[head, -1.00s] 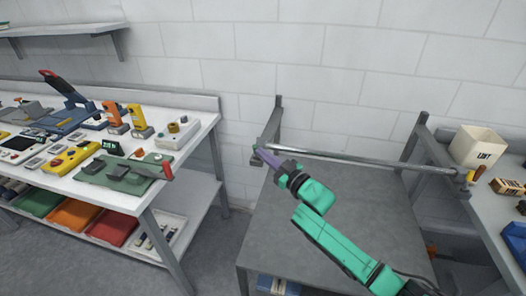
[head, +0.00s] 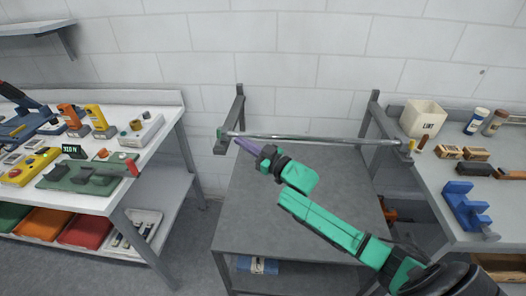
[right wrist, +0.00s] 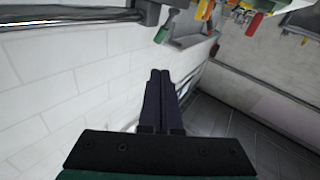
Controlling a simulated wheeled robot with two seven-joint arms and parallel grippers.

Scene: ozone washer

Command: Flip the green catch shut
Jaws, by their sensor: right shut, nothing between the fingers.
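The small green catch (head: 221,133) is at the left end of the metal bar (head: 310,139), on the left bracket (head: 221,148). In the right wrist view the catch (right wrist: 166,26) sticks out at a slant past the bar's end (right wrist: 147,12); whether it is latched I cannot tell. My right gripper (head: 238,141) is shut and empty, its purple fingers pointing left just right of the catch, with a small gap in the picture. In the right wrist view its fingers (right wrist: 160,75) lie together, below the catch and apart from it. My left gripper is out of view.
A grey table (head: 300,215) stands below the bar, its top bare. A white bench (head: 150,150) with tools is at left; a right bench (head: 480,215) holds a LINT bin (head: 423,119) and a blue holder (head: 465,205).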

